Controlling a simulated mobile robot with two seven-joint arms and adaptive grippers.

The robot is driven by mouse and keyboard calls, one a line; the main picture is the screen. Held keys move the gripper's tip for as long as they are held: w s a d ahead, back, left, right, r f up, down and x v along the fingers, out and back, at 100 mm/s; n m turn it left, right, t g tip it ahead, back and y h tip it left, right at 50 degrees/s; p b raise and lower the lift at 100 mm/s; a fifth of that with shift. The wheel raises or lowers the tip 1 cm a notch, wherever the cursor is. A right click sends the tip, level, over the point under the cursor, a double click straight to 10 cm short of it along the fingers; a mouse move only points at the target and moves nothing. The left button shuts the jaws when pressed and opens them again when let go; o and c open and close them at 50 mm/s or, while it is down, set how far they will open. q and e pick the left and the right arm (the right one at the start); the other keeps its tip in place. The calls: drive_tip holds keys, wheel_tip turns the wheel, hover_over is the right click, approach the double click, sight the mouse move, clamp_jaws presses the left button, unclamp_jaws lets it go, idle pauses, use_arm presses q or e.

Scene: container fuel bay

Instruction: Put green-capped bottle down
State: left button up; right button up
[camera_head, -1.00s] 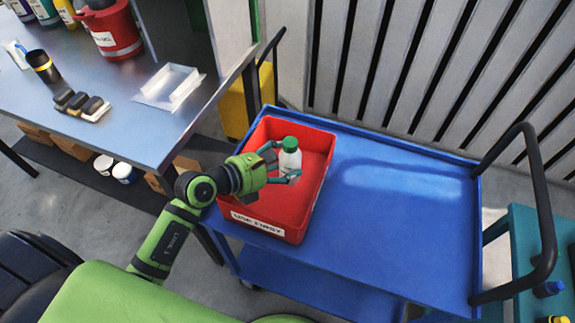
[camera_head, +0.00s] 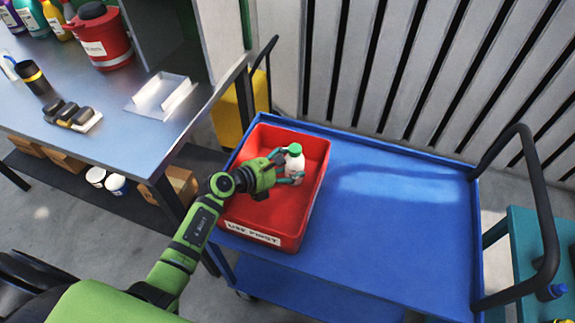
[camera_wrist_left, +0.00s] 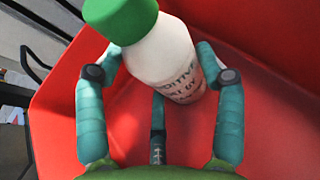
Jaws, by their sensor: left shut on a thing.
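The green-capped bottle (camera_head: 295,162) is white with a printed label and stands tilted inside the red bin (camera_head: 262,237) marked "USE FIRST". My left gripper (camera_head: 288,168) reaches into the bin from the left and is shut around the bottle. In the left wrist view the bottle (camera_wrist_left: 165,60) leans between the teal fingers (camera_wrist_left: 158,95), its green cap toward the upper left. The bottle's lower end is low in the bin; whether it touches the floor cannot be told. My right gripper is not in view.
The bin sits on the left part of a blue cart (camera_head: 400,220), whose right part is bare. A black handle (camera_head: 545,200) rises at the cart's right.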

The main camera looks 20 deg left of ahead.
use_arm(q)
drive_tip(key=o, duration=1.3)
drive_tip(key=shift+o, duration=0.2)
drive_tip(key=v, duration=0.7)
drive_tip(key=shift+s+a+r, duration=0.15)
drive_tip(key=shift+s+a, duration=0.05)
drive_tip(key=shift+s, duration=0.05)
drive_tip(key=shift+r, duration=0.1)
